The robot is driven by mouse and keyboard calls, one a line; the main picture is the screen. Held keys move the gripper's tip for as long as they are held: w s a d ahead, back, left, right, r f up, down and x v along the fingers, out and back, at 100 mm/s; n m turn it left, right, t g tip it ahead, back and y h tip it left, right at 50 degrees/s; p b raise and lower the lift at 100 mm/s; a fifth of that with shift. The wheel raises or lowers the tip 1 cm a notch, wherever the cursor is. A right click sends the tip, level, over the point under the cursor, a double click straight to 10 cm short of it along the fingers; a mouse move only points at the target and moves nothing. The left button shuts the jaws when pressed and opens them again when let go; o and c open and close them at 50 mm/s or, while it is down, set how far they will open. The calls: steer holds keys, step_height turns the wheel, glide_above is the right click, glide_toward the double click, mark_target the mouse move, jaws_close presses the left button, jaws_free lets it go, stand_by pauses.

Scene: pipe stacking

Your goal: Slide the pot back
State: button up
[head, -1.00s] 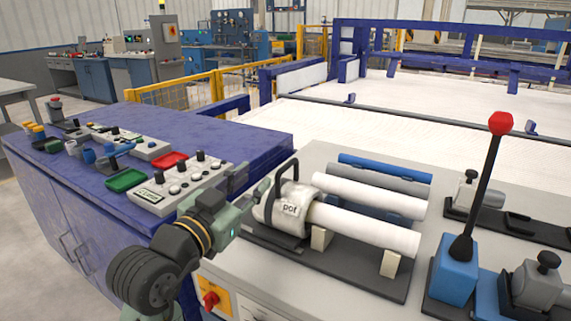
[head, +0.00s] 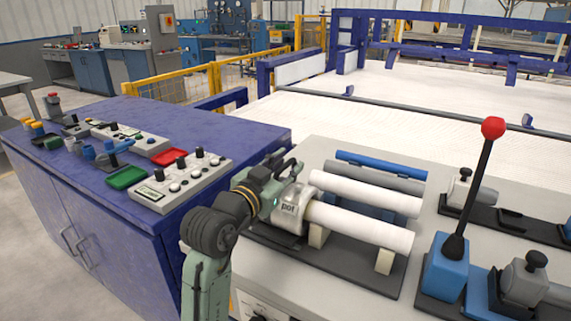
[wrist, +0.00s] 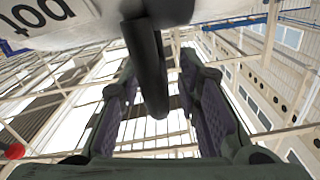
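The pot (head: 290,208) is a pale metal cylinder marked "pot", sitting at the left end of the front white pipe (head: 360,227) on a dark rack (head: 345,262). Its pale body also shows at the top left of the wrist view (wrist: 80,22). My gripper (head: 287,167) is at the pot's handle, and my arm hides the pot's left part in the head view. In the wrist view, the dark handle (wrist: 147,65) runs between my gripper's two fingers (wrist: 157,80). The fingers are open, with a visible gap on either side of the handle.
A second white pipe (head: 366,193), a grey pipe and a blue pipe (head: 380,169) lie behind the front pipe. A blue lever box with a red knob (head: 493,128) stands to the right. A blue cabinet with control boxes (head: 180,183) is at left.

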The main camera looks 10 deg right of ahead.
steer(key=shift+c, duration=0.2)
jaws_close()
stand_by(0.6)
